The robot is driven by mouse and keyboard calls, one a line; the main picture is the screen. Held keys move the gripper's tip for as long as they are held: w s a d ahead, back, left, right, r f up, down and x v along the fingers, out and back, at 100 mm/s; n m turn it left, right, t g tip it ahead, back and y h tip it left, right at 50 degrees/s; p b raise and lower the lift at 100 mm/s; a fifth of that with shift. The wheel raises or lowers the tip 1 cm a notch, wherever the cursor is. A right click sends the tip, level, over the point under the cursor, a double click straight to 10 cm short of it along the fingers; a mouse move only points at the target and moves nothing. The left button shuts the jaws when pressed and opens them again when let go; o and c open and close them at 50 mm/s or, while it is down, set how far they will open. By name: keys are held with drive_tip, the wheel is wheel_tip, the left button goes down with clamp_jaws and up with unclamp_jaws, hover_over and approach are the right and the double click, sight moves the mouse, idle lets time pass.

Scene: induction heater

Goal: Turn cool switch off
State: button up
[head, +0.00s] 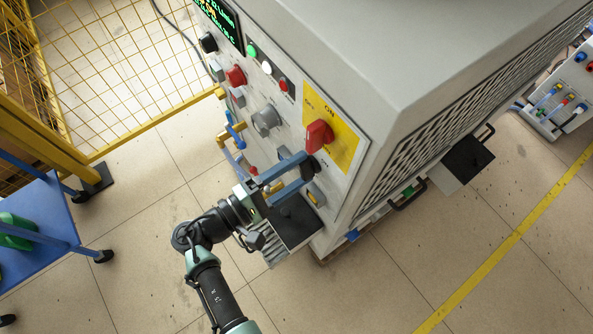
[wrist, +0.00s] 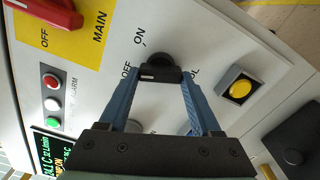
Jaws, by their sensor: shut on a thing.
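The cool switch is a small black rotary knob (wrist: 160,60) on the grey panel, with ON and OFF printed beside it and a partly covered label ending in OL. A white mark shows on the OFF side; the exact setting is hard to tell. My gripper (wrist: 160,78) has its blue fingers on both sides of the knob and is shut on it. In the head view, my gripper (head: 299,172) reaches the panel from below left, and the knob (head: 312,168) shows at its fingertips, partly hidden.
The red main switch (head: 319,136) on its yellow plate is close above the knob. A yellow button (wrist: 240,89) sits beside it. Blue-handled valves (head: 235,131) stick out left of the panel. A yellow mesh fence (head: 120,60) and blue cart (head: 40,215) stand left.

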drive_tip(key=shift+m+b, duration=0.4)
drive_tip(key=shift+m, duration=0.7)
drive_tip(key=o, duration=1.4)
drive_tip(key=shift+a, duration=0.1)
drive_tip(key=b+v, duration=0.1)
drive_tip(key=v, duration=1.2)
drive_tip(key=shift+b, duration=0.4)
